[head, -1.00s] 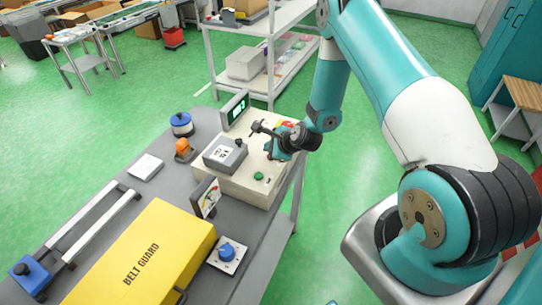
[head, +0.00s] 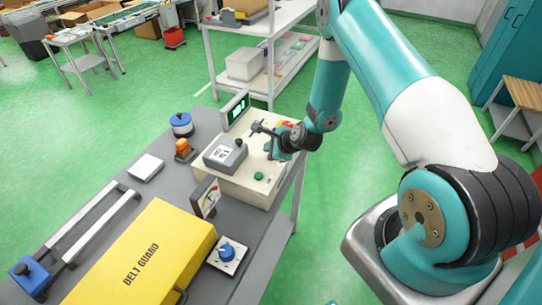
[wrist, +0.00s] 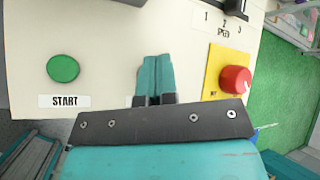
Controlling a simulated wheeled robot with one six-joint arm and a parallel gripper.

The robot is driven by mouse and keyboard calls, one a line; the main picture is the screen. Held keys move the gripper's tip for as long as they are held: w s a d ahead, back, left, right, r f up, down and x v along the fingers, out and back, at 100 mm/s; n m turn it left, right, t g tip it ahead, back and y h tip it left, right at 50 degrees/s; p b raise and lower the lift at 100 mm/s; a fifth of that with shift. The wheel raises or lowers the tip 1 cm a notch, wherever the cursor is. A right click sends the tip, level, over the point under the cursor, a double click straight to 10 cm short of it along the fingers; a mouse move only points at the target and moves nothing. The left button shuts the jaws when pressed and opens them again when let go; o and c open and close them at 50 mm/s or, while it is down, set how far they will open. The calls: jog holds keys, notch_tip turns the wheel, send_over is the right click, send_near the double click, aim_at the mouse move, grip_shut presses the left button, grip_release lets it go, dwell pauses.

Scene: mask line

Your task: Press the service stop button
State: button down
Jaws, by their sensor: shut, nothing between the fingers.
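The red stop button (wrist: 235,80) is a round mushroom head on a yellow plate (wrist: 213,72), right of my fingers in the wrist view. The lettering on its plate is mostly hidden. In the head view, only a bit of red and yellow (head: 285,125) shows behind my wrist. My gripper (wrist: 155,62) is shut and empty, its teal fingertips together over the cream panel between the red button and the green START button (wrist: 63,68). It also shows over the control box in the head view (head: 270,156). I cannot tell whether the tips touch the panel.
The cream control box (head: 235,185) carries a grey selector block (head: 225,154) and a green display (head: 236,109). A gauge (head: 207,198), a blue knob (head: 227,252) and a yellow belt guard (head: 150,255) stand nearer on the grey bench.

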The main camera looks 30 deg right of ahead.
jog(key=shift+f, duration=0.1)
jog(key=shift+f+b, duration=0.3)
jog(key=shift+b, duration=0.05)
jog(key=shift+f+b, duration=0.4)
jog(key=shift+f, duration=0.1)
dwell(0.7)
jog(key=shift+r, duration=0.1)
jog(key=shift+r+p, duration=0.65)
jog(key=shift+r, duration=0.15)
notch_tip(320, 180, up, 5)
jog(key=p, duration=0.4)
dwell(0.9)
